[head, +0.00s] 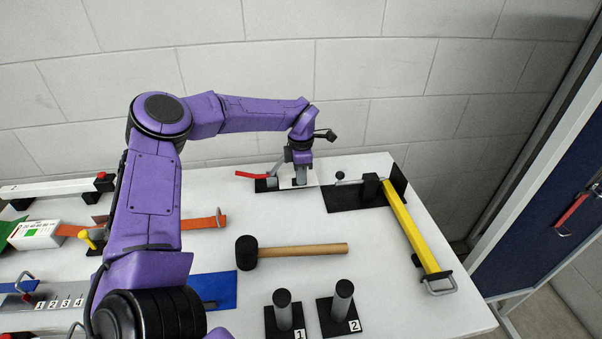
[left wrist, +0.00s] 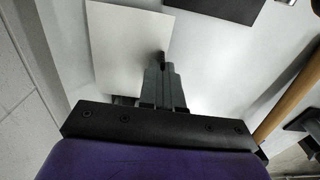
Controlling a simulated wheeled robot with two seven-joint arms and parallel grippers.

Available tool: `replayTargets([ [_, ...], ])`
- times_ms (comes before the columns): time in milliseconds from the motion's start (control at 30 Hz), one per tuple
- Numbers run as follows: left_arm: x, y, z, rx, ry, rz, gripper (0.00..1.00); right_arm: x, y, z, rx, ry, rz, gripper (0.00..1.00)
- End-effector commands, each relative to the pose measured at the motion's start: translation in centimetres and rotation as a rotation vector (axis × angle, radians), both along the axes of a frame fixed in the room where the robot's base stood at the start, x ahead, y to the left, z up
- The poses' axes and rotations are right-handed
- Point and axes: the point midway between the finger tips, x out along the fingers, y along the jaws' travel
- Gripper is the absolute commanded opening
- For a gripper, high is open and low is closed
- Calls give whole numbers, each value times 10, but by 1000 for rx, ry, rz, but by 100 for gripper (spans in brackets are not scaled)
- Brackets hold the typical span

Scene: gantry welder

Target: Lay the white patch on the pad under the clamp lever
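The white patch (left wrist: 125,45) is a pale flat sheet in the left wrist view. It also shows as a small pale shape in the head view (head: 300,182), at the clamp at the back of the table. My left gripper (head: 300,178) points down there. In the left wrist view its fingers (left wrist: 161,68) are close together at the patch's edge and look shut on it. The red clamp lever (head: 252,175) is just left of my gripper, over a black base (head: 266,186). The pad is mostly hidden by the patch and gripper. My right gripper is not in view.
Right of the clamp is a black plate (head: 343,199) with a yellow bar (head: 408,228). A mallet (head: 300,250) lies mid-table. Two numbered posts (head: 283,312) (head: 343,302) stand near the front. The wall is close behind the table.

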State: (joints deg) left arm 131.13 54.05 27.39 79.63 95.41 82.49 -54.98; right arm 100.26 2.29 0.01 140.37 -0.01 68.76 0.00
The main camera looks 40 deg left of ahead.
Motion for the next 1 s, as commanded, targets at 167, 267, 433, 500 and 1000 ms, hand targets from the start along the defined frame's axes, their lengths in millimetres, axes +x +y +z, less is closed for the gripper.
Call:
replayTargets([
  [167, 0, 0, -4, -1, 1, 0, 0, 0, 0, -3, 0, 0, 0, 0],
  [267, 0, 0, -3, -1, 1, 0, 27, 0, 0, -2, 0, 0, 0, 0],
  [433, 0, 0, -3, -1, 1, 0, 29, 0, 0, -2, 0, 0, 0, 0],
  [500, 0, 0, -3, 0, 0, 0, 29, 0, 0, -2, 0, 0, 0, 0],
  [1000, 1, 0, 89, 2, -4, 1, 29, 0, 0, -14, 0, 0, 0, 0],
])
